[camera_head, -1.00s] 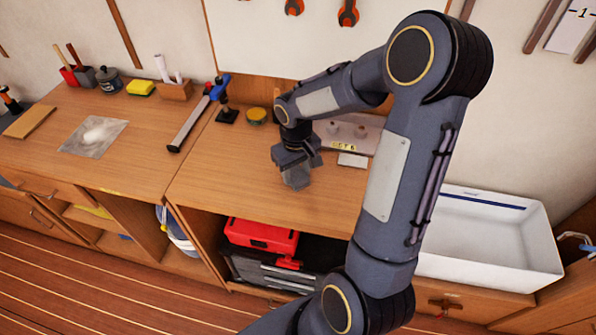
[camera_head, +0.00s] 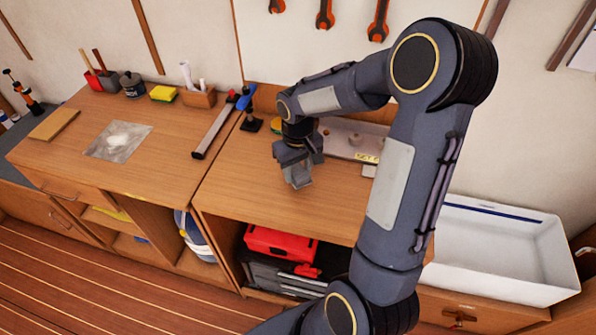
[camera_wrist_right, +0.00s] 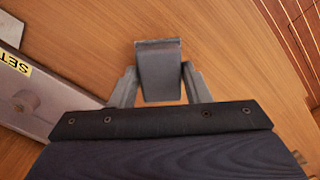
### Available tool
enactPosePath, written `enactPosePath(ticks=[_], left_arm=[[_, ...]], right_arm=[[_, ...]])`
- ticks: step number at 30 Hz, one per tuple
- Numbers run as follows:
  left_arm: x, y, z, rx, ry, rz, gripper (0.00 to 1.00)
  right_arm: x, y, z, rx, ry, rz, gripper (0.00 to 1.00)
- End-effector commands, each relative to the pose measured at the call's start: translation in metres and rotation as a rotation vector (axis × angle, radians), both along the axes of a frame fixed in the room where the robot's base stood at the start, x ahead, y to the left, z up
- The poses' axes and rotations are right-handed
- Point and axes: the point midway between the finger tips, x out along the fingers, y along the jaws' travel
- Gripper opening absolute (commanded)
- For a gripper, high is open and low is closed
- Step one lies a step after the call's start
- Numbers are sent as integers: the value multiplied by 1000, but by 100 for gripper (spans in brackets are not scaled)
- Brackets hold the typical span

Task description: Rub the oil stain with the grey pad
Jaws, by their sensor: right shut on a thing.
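My right gripper (camera_head: 298,168) is shut on the grey pad (camera_head: 298,178) over the right part of the wooden bench. The right wrist view shows the grey pad (camera_wrist_right: 160,72) between the two fingers of the gripper (camera_wrist_right: 160,85), with bare wood around it. I cannot tell whether the pad touches the bench top. I cannot make out a clear oil stain; a greyish sheet or patch (camera_head: 105,155) with a pale blob lies on the left part of the bench. My left gripper is out of view.
A metal plate with a yellow label (camera_wrist_right: 35,90) lies close to the gripper. A long bar tool (camera_head: 213,130) and a blue-topped clamp (camera_head: 250,122) stand left of it. A white basin (camera_head: 500,245) is at the right. A red toolbox (camera_head: 278,243) sits below.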

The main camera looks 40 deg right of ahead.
Motion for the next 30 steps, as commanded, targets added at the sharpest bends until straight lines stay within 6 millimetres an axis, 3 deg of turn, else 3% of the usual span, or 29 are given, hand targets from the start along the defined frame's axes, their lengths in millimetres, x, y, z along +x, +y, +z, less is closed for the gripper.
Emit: enactPosePath(ticks=[15,30], left_arm=[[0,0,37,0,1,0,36],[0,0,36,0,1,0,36]], right_arm=[[4,1,48,1,-2,1,22],[5,3,46,0,0,4,22]])
